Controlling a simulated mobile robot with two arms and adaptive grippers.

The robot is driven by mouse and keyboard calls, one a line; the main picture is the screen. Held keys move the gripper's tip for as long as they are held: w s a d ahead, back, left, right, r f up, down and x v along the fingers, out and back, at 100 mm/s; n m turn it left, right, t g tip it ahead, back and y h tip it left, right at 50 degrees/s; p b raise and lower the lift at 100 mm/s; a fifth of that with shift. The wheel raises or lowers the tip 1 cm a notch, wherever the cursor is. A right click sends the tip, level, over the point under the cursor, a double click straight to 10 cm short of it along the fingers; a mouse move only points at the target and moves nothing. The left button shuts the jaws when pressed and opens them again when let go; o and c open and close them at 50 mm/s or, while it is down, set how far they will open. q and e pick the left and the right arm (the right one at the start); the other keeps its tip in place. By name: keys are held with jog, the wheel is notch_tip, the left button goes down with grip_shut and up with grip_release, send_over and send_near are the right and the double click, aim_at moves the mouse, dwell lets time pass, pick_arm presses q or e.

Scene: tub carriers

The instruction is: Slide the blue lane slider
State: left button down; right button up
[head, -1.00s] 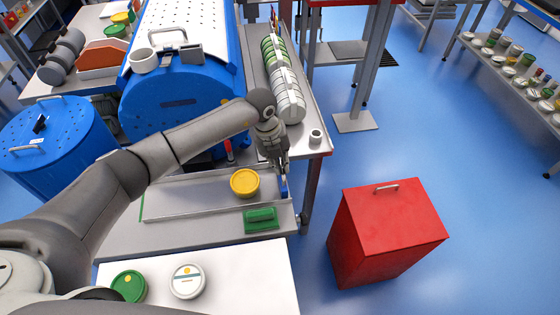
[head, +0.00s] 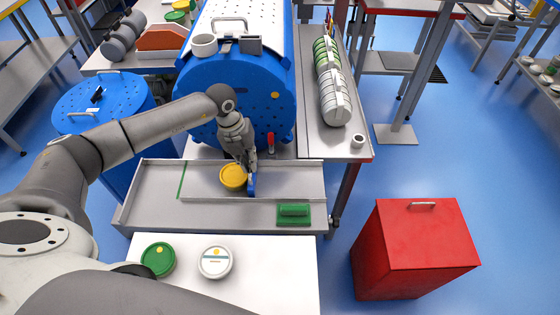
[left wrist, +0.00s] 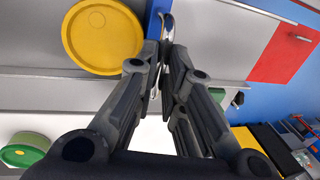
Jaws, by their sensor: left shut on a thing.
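The blue lane slider (head: 252,184) stands in the rear lane of the grey tray (head: 150,205), right beside the yellow round tub (head: 233,177). The tub is on its left and seems to touch it. A green line (head: 182,180) crosses the lane further left. My left gripper (head: 249,168) reaches down from behind and is shut on the blue slider. In the left wrist view the fingers (left wrist: 165,55) meet at the slider (left wrist: 157,14), with the yellow tub (left wrist: 102,36) close by at upper left. My right gripper is not in view.
A green block (head: 294,212) sits at the tray's front right. A green-lidded tub (head: 158,259) and a white tub (head: 215,262) stand on the white table in front. The large blue drum (head: 235,100) rises behind. The lane left of the tub is clear.

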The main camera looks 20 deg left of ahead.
pick_arm(q)
jog(key=s+a+b, duration=0.2)
jog(key=s+a, duration=0.2)
jog(key=a, duration=0.6)
jog(key=s+a+b, duration=0.2)
jog(key=s+a, duration=0.2)
jog(key=a, duration=0.6)
jog(key=shift+s+a, duration=0.15)
jog(key=shift+s, duration=0.05)
jog(key=c, duration=1.5)
grip_release()
jog(key=shift+s+a, duration=0.1)
jog(key=shift+a, duration=0.05)
jog(key=r, duration=0.4)
jog(key=a+r, duration=0.1)
jog(key=r, duration=0.3)
jog(key=s+a+r, duration=0.1)
jog(key=r, duration=0.2)
jog(key=shift+r, duration=0.4)
jog(key=shift+w, duration=0.1)
